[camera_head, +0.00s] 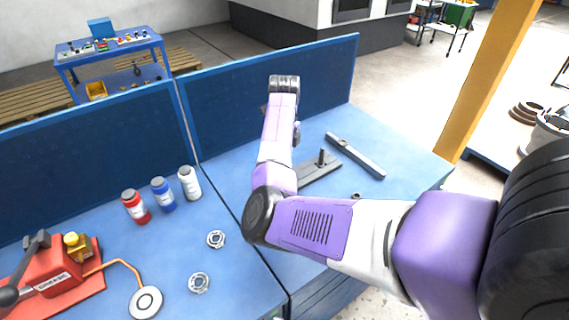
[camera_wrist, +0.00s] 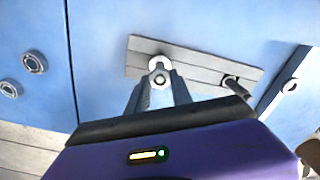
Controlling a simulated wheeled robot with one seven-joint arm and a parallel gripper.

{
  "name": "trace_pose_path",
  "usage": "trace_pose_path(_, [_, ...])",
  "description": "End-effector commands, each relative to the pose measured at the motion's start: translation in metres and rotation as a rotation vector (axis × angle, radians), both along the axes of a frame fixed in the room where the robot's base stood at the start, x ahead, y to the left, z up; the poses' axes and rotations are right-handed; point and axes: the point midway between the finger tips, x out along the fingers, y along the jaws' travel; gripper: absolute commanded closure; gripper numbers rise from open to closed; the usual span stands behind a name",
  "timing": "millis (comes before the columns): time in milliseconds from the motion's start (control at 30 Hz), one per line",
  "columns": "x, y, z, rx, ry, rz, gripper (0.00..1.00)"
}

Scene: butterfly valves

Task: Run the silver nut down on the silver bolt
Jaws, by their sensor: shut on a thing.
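A grey plate (camera_wrist: 198,68) lies on the blue bench, and its far part shows in the head view (camera_head: 322,171). In the wrist view a bright silver nut (camera_wrist: 159,63) sits on the plate's left part, with the round end of the silver bolt (camera_wrist: 160,79) in its middle. My gripper (camera_wrist: 159,82) points down there, its two fingers shut on the silver nut from both sides. The fingers cover part of the nut, so how far down the bolt it sits cannot be told. In the head view my arm hides the gripper, nut and silver bolt.
A dark upright bolt (camera_wrist: 236,82) stands on the plate right of my gripper. A grey bar (camera_head: 355,155) lies beyond it. Two round metal parts (camera_head: 216,239) (camera_head: 199,283), several bottles (camera_head: 163,195) and a red device (camera_head: 58,275) are at left. Blue panels (camera_head: 265,108) close the back.

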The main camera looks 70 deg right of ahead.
Motion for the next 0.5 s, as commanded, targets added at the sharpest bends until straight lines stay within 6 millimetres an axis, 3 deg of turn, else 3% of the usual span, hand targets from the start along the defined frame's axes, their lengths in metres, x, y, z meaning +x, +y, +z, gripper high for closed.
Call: trace_pose_path(500, [0.0008,0.0,-0.0021,0.001,-0.002,-0.723,1.0])
